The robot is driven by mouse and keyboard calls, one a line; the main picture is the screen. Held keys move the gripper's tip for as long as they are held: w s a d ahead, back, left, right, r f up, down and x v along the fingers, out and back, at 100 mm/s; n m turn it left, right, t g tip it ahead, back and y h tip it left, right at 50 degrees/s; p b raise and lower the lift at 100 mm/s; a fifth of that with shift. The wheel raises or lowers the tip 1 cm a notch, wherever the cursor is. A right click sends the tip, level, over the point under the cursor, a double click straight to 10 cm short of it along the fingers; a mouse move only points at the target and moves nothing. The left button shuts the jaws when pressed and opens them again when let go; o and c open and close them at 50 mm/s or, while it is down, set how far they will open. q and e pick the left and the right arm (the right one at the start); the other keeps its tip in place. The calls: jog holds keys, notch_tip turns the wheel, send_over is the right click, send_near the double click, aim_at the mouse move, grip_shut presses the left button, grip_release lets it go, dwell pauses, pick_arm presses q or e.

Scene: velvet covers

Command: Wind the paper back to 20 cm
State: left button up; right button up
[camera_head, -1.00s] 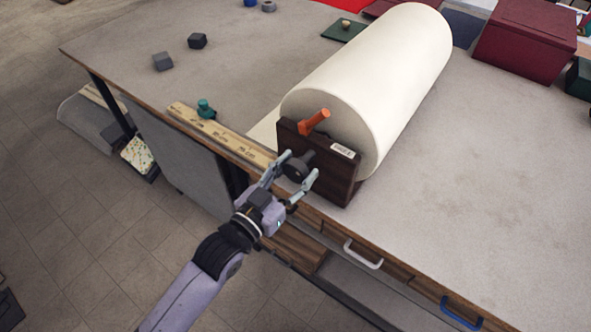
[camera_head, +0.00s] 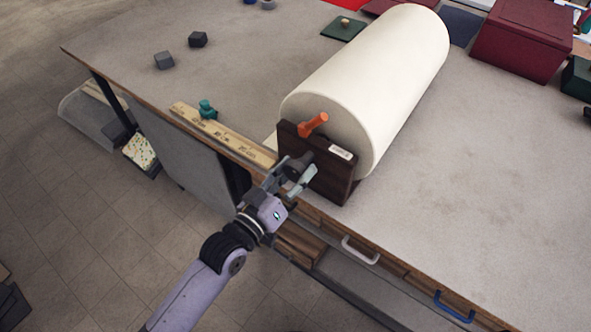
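A large roll of cream paper (camera_head: 365,85) lies on the table, its near end at a dark wooden bracket (camera_head: 328,178). A small strip of loose paper (camera_head: 271,143) shows at the roll's left side. The bracket bears an orange handle (camera_head: 313,125), a small white label and a dark knob (camera_head: 299,163). My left gripper (camera_head: 292,172) has its fingers on either side of the knob and appears shut on it, partly hiding it. A wooden ruler (camera_head: 228,140) runs along the table edge, with a teal clip (camera_head: 207,109) on its far part. My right gripper is out of view.
Two dark cubes (camera_head: 198,39) (camera_head: 164,61) sit on the table (camera_head: 460,190) at the far left. A dark red box (camera_head: 520,48) and a green block stand at the back right. A white handle (camera_head: 360,252) and a blue handle (camera_head: 455,308) jut from the front drawers.

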pick_arm(q)
jog(key=o, duration=0.5)
jog(key=shift+c, duration=0.2)
jog(key=v, duration=1.2)
